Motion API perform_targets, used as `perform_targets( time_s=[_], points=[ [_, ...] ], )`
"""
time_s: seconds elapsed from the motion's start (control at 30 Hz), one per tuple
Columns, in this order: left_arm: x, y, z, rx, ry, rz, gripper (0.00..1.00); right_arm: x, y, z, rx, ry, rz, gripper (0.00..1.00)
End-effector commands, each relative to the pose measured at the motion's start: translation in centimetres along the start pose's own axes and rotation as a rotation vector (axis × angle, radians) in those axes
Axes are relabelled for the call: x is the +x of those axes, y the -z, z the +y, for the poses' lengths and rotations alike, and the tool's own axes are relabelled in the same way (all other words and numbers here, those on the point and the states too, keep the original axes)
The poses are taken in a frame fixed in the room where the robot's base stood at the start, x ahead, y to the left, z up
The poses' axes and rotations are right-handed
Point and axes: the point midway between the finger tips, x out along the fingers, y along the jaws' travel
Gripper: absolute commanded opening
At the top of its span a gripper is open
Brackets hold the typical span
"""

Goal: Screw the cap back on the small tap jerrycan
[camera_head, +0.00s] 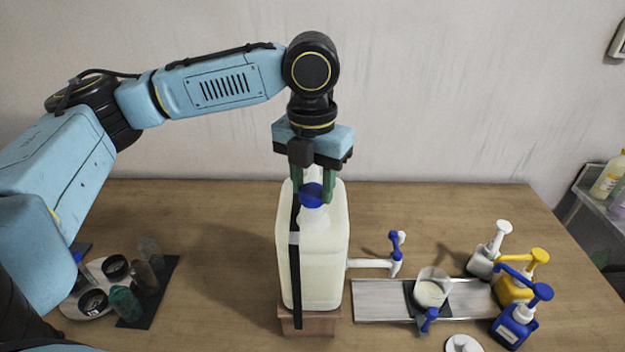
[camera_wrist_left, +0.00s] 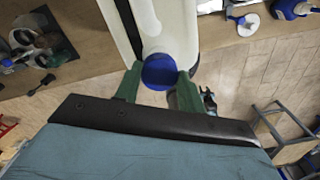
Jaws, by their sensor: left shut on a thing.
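The jerrycan (camera_head: 320,262) is a cream-white container with a black strap down its left part, standing on a brown block (camera_head: 306,321). A white tap (camera_head: 372,263) with a blue lever sticks out of its lower right side. The blue cap (camera_head: 312,194) is at the top of its neck; the wrist view shows the cap (camera_wrist_left: 159,71) over the white neck. My left gripper (camera_head: 327,190) points down over the jerrycan's top, its green fingers on either side of the cap, shut on it. Whether the threads are engaged cannot be seen. My right gripper is not in view.
To the right, a clear cup (camera_head: 432,287) stands on a dark pad on a grey board (camera_head: 375,300). Blue (camera_head: 515,322), yellow (camera_head: 515,287) and white (camera_head: 485,260) pump bottles stand beyond it. Dark pots and small bottles lie at left. The table's back is clear.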

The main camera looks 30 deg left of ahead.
Motion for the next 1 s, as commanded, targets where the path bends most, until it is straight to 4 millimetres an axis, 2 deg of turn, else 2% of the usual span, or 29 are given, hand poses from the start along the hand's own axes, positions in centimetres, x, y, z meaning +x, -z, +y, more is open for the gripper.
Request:
perform_targets(
  time_s=[1.0],
  points=[
    [0.92,0.03,0.02,0.000,0.000,0.001,0.19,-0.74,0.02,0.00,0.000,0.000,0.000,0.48]
  ],
)
